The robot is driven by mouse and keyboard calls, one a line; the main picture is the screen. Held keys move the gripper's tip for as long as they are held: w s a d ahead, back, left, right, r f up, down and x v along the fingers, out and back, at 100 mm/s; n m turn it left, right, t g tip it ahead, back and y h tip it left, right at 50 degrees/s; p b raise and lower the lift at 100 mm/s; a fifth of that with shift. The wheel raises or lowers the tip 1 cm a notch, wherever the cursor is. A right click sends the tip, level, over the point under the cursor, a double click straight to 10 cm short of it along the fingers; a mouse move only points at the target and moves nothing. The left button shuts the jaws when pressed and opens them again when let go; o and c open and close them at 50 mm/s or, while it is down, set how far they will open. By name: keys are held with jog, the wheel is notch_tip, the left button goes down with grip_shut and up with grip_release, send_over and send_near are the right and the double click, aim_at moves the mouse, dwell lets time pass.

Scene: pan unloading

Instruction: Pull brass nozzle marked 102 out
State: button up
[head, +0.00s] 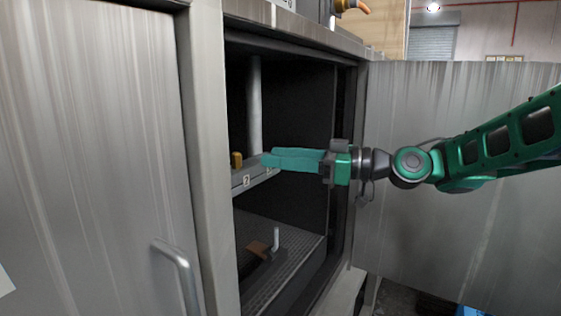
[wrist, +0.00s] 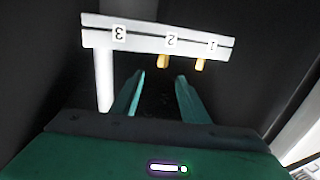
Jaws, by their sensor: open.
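A grey bar (wrist: 140,40) inside the cabinet carries labels 3, 2 and 1, which appear upside down in the wrist view. One brass nozzle (wrist: 163,61) sits at label 2 and another brass nozzle (wrist: 200,64) at label 1. I cannot read a 102 marking on either. In the head view a brass nozzle (head: 237,160) shows on the bar (head: 241,180), left of my fingertips. My gripper (wrist: 160,77) is open and empty, its teal fingers pointing toward the nozzle at label 2, apart from it. In the head view my gripper (head: 266,160) reaches into the cabinet and hides part of the bar.
A pale vertical post (head: 254,105) rises from the bar. A mesh floor (head: 290,255) lies below, with a brown object (head: 258,249) and a short white upright piece (head: 277,239) on it. The open door (head: 450,225) is at right; a closed panel (head: 90,150) with a handle (head: 180,270) is at left.

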aim_at(237, 153)
jog(key=x, duration=1)
jog(key=shift+a, duration=0.3)
jog(key=shift+c, duration=0.3)
grip_shut()
jog(key=c, duration=0.6)
grip_release()
grip_shut()
